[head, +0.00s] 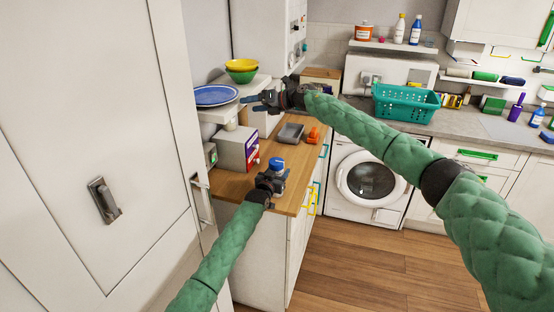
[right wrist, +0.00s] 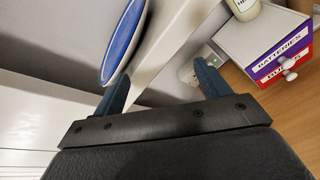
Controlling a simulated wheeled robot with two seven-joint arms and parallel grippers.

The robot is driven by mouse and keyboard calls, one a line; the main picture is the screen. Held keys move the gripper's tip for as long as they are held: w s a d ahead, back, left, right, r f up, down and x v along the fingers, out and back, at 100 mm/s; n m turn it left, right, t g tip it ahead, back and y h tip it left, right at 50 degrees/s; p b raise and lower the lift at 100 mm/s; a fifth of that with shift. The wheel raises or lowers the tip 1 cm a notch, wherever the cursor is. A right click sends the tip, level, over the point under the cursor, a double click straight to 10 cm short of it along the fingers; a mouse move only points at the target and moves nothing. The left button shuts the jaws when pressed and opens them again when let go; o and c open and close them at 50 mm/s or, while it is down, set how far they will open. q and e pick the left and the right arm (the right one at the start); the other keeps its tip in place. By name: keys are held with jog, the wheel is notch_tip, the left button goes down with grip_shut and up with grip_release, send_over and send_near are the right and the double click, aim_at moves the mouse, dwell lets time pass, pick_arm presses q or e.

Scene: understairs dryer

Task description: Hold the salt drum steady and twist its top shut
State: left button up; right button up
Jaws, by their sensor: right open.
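The salt drum, with a blue top (head: 277,163), stands on the wooden worktop (head: 300,160) near its front edge. My left gripper (head: 272,182) is at the drum, and its dark fingers overlap the drum's lower part. Whether they are closed on it is too small to tell. The drum's body is mostly hidden behind that gripper. My right gripper (head: 258,102) is open and empty, up and behind the drum, close to the shelf with the plate. Its two spread fingers show in the right wrist view (right wrist: 162,86) with nothing between them.
A blue plate (head: 216,95) and stacked bowls (head: 241,70) sit on shelves at the left. A small drawer box (head: 237,148) labelled batteries stands left of the drum. A grey tray (head: 290,132) and an orange item (head: 313,135) lie behind it.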

jog(key=w+d+r+m+t+h, duration=0.25)
jog(key=w+r+m+t, duration=0.8)
jog(key=m, duration=0.65)
jog(key=w+d+m+t+h, duration=0.3)
jog(key=d+m+h, duration=0.15)
jog(key=m, duration=0.55)
jog(key=m+g+h, duration=0.7)
jog(key=m+g, duration=1.1)
jog(key=m, duration=0.6)
send_near(277, 160)
notch_tip(277, 160, down, 9)
jog(key=shift+s+a+r, duration=0.1)
jog(key=shift+s, duration=0.05)
